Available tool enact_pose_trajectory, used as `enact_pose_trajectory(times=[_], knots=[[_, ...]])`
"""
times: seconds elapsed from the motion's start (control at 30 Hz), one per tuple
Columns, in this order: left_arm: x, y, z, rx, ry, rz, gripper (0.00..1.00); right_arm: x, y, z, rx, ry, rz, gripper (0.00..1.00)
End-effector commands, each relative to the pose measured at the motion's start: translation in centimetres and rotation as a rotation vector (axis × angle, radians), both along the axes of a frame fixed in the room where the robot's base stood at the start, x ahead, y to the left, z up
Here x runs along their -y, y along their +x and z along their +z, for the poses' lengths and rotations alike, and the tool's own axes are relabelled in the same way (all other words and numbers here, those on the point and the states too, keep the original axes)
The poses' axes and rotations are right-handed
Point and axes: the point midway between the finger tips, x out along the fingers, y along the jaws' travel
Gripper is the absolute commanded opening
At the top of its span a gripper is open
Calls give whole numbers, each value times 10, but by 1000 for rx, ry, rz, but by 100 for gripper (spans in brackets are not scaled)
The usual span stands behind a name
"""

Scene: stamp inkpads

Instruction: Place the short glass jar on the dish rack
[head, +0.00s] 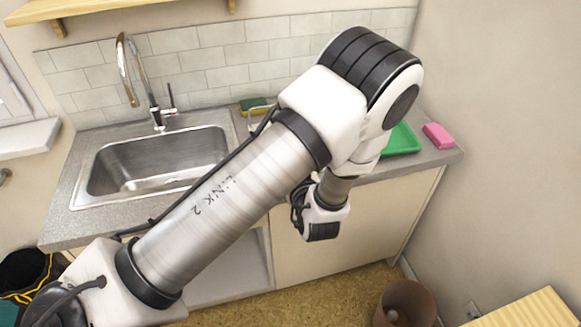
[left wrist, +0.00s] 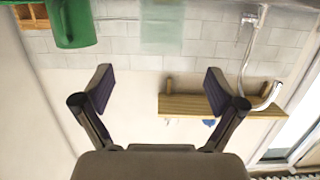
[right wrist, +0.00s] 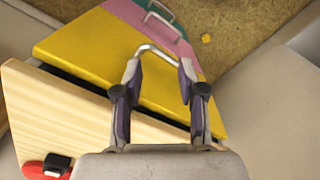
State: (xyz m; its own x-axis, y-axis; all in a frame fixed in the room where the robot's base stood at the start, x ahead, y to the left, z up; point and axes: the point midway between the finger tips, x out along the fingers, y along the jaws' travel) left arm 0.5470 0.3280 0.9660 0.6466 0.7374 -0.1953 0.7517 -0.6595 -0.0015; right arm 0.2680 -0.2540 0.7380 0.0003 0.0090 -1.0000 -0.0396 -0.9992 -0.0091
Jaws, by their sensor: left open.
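A translucent, faintly green glass object (left wrist: 162,28), which looks like the short glass jar, shows at the top middle of the left wrist view, which is upside down. My left gripper (left wrist: 158,78) is open and empty, with the glass beyond its fingertips and apart from them. In the head view my left arm covers the counter's middle and hides the glass and the gripper's fingers. A brown slatted thing (left wrist: 32,16) at the upper left may be the dish rack; I cannot tell. My right gripper (right wrist: 158,70) is open, its fingers apart near a metal handle (right wrist: 155,50).
A green mug (left wrist: 72,22) stands beside the glass. The sink (head: 155,165) is at the left, with a sponge (head: 253,104) behind the counter's middle. A green tray (head: 403,140) and pink block (head: 438,135) lie at the right. The handle is on a yellow drawer front (right wrist: 90,50).

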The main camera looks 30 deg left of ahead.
Motion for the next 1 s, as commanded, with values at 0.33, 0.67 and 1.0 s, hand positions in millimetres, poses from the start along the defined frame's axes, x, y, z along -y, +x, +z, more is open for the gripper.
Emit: enact_pose_trajectory(times=[0.33,0.67,1.0], knots=[[21,-99,-155,-644,-261,-292,95,0,0,-1,0,0,0,40],[76,-280,-227,-1269,-613,-674,95,0,0,0,0,0,0,40],[77,-280,-227,-1270,-612,-681,95,0,0,-1,0,0,0,40]])
